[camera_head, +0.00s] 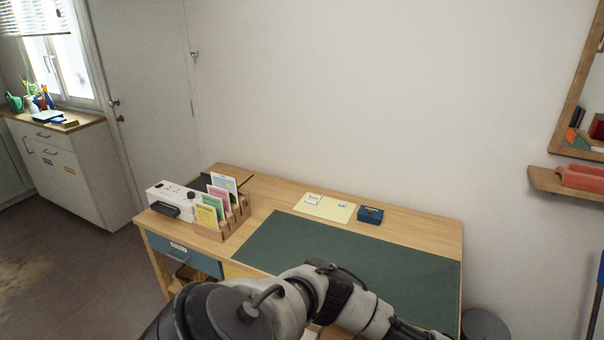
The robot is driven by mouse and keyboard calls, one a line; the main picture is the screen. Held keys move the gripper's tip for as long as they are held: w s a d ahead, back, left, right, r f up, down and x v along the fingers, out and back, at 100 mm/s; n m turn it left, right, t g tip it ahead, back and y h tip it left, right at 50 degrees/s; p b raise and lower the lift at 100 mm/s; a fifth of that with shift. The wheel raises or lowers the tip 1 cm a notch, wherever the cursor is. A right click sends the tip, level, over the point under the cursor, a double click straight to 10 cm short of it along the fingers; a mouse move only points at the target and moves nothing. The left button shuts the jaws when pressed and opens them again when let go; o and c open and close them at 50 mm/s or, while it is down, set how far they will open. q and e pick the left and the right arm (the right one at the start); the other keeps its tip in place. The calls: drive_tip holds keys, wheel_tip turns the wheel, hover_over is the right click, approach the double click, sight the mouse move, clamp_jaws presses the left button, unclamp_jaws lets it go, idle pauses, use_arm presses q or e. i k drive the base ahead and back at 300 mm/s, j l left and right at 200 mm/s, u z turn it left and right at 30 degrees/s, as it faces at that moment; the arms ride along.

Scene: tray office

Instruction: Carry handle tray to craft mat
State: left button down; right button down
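The craft mat is the dark green mat (330,250) lying flat on the wooden desk. No objects stand on the part of it that shows. One of my arms crosses the bottom of the view and hides the mat's near edge. Its gripper end runs out of the picture at the bottom right. I cannot make out a handle tray anywhere in this view. Neither of my grippers shows.
A wooden card holder (232,220) with coloured cards and a white box-like device (172,196) stand at the desk's left end. Yellow paper (335,211) and a small blue box (370,215) lie behind the mat. A wall shelf (565,187) is at right.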

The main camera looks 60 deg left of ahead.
sight(346, 260)
drive_tip(key=u, duration=1.1)
drive_tip(key=i+j, duration=1.15)
drive_tip(key=i, duration=0.15)
drive_tip(key=u, duration=0.05)
